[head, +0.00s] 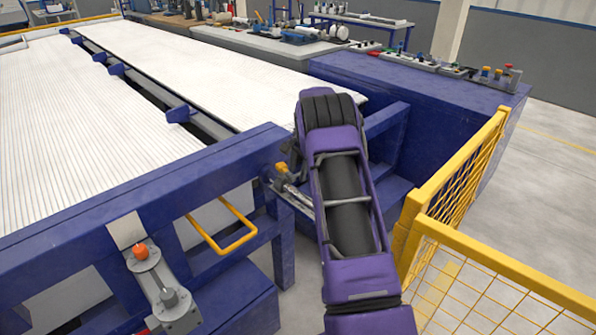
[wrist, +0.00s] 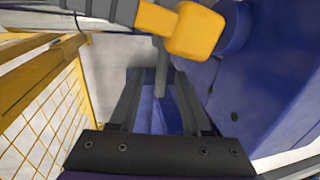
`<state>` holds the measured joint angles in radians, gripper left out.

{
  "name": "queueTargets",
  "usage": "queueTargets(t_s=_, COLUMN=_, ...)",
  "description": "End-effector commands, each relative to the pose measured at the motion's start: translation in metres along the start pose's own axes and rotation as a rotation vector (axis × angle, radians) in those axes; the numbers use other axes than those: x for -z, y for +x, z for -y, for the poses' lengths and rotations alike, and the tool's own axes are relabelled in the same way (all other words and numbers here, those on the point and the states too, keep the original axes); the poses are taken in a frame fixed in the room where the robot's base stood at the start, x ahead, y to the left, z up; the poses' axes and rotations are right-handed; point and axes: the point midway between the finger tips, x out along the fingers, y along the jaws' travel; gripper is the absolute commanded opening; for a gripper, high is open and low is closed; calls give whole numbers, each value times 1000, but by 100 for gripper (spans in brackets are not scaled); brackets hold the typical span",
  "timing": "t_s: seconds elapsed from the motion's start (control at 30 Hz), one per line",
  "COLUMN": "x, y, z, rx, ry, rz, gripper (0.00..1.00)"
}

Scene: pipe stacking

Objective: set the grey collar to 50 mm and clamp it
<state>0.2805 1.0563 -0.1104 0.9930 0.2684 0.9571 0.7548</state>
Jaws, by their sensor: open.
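A yellow clamp knob (wrist: 195,30) shows large at the top of the wrist view, beyond my fingertips. A grey ribbed part (wrist: 100,8) lies to its left, cut off by the frame edge; I cannot tell for sure whether it is the grey collar. A thin grey rod (wrist: 161,70) shows between the fingers. My gripper (wrist: 158,82) is open, its two dark fingers apart with nothing gripped. In the head view the yellow knob (head: 281,168) and a grey shaft (head: 296,195) sit at the blue frame, left of my purple arm, which hides the gripper. No scale is readable.
A blue frame (head: 190,190) with a yellow handle (head: 232,238) stands left of my arm. A grey unit with an orange knob (head: 141,251) is at front left. Yellow mesh fencing (head: 455,180) closes the right side. White pipes (head: 90,120) fill the bed behind.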

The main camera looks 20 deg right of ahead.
Motion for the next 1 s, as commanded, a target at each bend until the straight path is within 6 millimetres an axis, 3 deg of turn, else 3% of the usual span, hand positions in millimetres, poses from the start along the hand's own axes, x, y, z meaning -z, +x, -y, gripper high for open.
queueTargets(t_s=0.17, x=1, y=-28, z=1, rx=4, ry=0, rz=-3, gripper=48)
queueTargets(t_s=0.6, x=1, y=-133, z=0, rx=2, ry=0, rz=-3, gripper=48)
queueTargets(t_s=0.8, x=1, y=-162, z=0, rx=1, ry=0, rz=-2, gripper=48)
queueTargets(t_s=1.0, x=0, y=-172, z=-1, rx=0, ry=0, rz=-1, gripper=48)
